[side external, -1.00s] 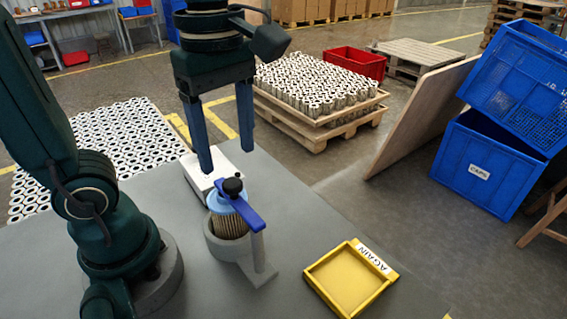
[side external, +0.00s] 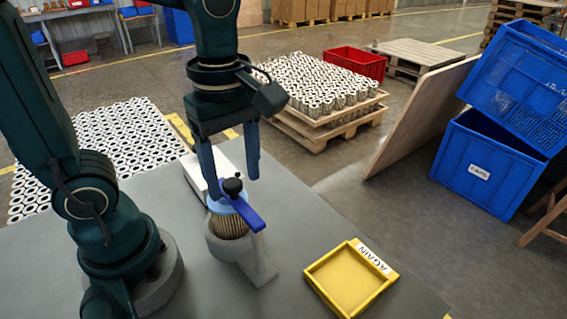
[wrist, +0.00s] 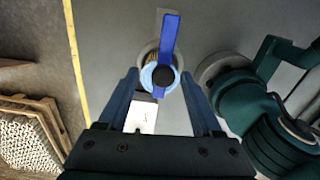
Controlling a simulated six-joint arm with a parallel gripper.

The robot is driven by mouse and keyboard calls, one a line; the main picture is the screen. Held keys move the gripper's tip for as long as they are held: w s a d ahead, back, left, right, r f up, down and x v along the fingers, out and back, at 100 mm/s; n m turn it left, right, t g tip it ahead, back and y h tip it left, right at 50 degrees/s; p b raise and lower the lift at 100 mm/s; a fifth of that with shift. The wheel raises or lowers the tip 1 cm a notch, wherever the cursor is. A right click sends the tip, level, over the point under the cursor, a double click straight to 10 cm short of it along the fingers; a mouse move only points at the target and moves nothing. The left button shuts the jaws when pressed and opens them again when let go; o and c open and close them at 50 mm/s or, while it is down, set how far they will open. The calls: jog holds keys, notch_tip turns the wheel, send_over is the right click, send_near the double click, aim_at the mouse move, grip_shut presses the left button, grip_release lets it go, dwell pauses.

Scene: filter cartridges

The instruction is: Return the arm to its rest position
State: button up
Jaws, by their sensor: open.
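My gripper (side external: 233,187) is open and points down, its two dark blue fingers spread around the black knob (side external: 232,186) with visible gaps. It also shows in the wrist view (wrist: 160,74), with a finger on either side of the knob and nothing held. The knob sits over a light blue cap on a pleated filter cartridge (side external: 229,227). The cartridge stands upright in a grey round holder (side external: 213,249). A blue lever (side external: 250,217) lies across the cap and reaches out to one side. I cannot tell whether a finger touches the cap.
A yellow tray (side external: 311,273) labelled AGAIN sits empty on the grey table at the right. A white flat box (side external: 193,172) lies behind the holder. Blue crates (side external: 485,165), a leaning board (side external: 420,120) and a pallet of cartridges (side external: 310,125) stand beyond the table.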

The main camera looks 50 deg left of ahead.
jog(key=shift+w, duration=0.15)
dwell(0.4)
jog(key=shift+s+n, duration=0.25)
jog(key=shift+n, duration=0.05)
notch_tip(320, 180, up, 5)
notch_tip(320, 180, down, 4)
jog(key=shift+s+f, duration=0.15)
jog(key=shift+f, duration=0.4)
jog(key=shift+w+m, duration=0.7)
jog(key=shift+m, duration=0.5)
